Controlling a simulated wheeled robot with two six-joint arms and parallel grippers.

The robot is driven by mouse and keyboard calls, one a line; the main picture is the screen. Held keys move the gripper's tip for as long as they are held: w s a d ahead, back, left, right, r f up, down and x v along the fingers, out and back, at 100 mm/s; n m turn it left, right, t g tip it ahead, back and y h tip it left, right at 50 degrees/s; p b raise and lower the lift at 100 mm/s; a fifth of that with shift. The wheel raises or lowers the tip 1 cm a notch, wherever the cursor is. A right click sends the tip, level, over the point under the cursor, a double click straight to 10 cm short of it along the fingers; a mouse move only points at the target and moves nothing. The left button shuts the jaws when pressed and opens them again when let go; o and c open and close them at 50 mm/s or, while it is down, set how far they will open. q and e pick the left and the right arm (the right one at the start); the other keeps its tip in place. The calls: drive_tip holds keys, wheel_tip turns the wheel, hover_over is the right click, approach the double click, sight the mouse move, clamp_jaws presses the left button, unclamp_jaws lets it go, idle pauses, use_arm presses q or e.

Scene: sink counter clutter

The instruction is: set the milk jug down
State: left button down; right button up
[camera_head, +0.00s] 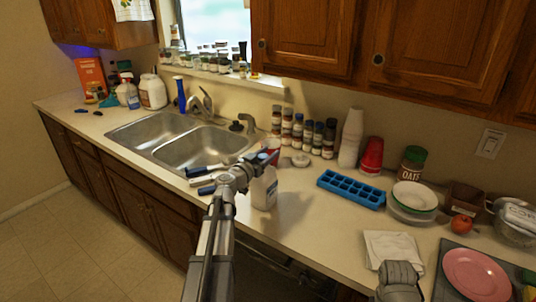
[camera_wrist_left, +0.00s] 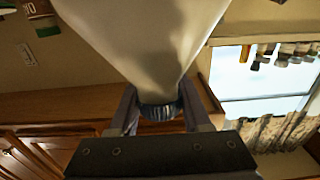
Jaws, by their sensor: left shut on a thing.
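The milk jug (camera_head: 264,190) is a pale, upright container over the front strip of the counter, just right of the sink. My left gripper (camera_head: 262,162) is shut on its neck, just by the blue cap. The left wrist view shows the white jug body (camera_wrist_left: 145,40) large, with its ribbed blue cap (camera_wrist_left: 161,110) between the two fingers of the gripper (camera_wrist_left: 162,112). I cannot tell whether the jug's base touches the counter.
The counter (camera_head: 325,238) is clear to the right of the jug. A blue ice tray (camera_head: 351,190) lies beyond that room. The double sink (camera_head: 190,147) is left. Spice jars (camera_head: 308,136) and white cups (camera_head: 351,138) stand behind. A folded cloth (camera_head: 392,250) lies right.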

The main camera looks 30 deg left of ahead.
use_arm(q)
drive_tip(key=shift+c, duration=1.8)
unclamp_jaws()
drive_tip(key=shift+s+r, duration=0.1)
drive_tip(key=shift+r, duration=0.1)
drive_tip(key=s, duration=1.2)
drive_tip(key=shift+a, duration=0.4)
drive_tip(key=shift+f, duration=0.1)
